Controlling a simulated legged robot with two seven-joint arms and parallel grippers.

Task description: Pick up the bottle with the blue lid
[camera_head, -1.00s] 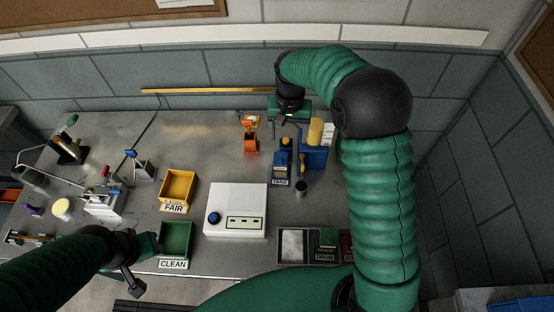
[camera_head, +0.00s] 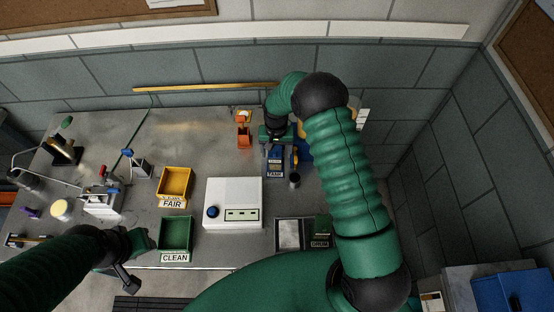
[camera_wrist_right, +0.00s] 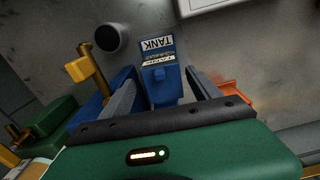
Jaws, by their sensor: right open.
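A blue tank labelled TANK (camera_head: 275,165) stands on the bench, with a blue part on its top that shows in the right wrist view (camera_wrist_right: 160,78). I cannot tell whether this is the bottle with the blue lid; no other clear match shows. My right gripper (camera_head: 276,138) is over the tank's far end, open. In the right wrist view its fingers (camera_wrist_right: 158,85) lie on either side of the blue tank, with no clear grip on it. My left gripper (camera_head: 138,245) is beside the green CLEAN bin; its jaws are unclear.
A dark cylinder (camera_head: 294,181) stands close to the tank. An orange item (camera_head: 243,138) is to its left. A white scale (camera_head: 233,203), a yellow FAIR bin (camera_head: 174,184) and a green CLEAN bin (camera_head: 176,237) stand nearer. The bench is clear left of the orange item.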

